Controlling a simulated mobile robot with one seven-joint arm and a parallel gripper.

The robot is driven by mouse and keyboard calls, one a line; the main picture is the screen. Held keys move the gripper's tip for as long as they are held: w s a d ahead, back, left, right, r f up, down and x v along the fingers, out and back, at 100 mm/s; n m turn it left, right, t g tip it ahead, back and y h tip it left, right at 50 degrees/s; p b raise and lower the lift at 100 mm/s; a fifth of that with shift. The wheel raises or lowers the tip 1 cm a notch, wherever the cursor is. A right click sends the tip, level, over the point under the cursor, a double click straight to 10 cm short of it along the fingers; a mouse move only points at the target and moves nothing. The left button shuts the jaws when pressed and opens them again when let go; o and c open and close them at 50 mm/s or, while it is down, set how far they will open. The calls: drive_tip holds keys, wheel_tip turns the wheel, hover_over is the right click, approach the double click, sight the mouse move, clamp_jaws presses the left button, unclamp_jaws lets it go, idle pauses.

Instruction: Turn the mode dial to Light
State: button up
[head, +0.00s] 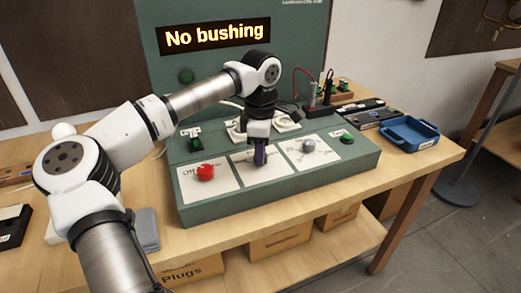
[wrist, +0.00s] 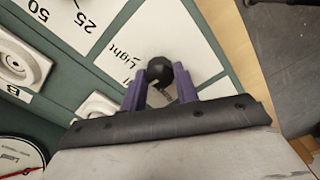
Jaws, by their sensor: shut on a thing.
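The mode dial is a black round knob (wrist: 160,70) on a white panel (wrist: 187,36) in the wrist view. The word "Light" is printed on that panel beside the knob, with another label partly hidden near the fingers. My gripper (wrist: 160,90) has its purple fingers shut on the knob, one on each side. Which way the dial points I cannot tell. In the head view my gripper (head: 260,157) reaches down onto the middle white panel (head: 277,169) of the green console (head: 240,205), and its fingers hide the knob.
A red knob (head: 205,172) stands left of my gripper and a grey knob (head: 308,146) right of it. A green button (head: 347,139) is farther right. White sockets (head: 286,121) and cables lie behind. A blue tray (head: 409,132) is at right.

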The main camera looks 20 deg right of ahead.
drive_tip(key=m, duration=0.5)
drive_tip(key=shift+m, duration=0.3)
drive_tip(key=m, duration=0.5)
drive_tip(key=shift+m+p, duration=0.3)
drive_tip(key=shift+p, duration=0.05)
drive_tip(key=o, duration=1)
drive_tip(key=shift+r, duration=0.15)
wheel_tip(320, 180, up, 14)
drive_tip(key=shift+f+b, duration=0.2)
drive_tip(key=shift+b, duration=0.5)
drive_tip(key=shift+s, duration=0.1)
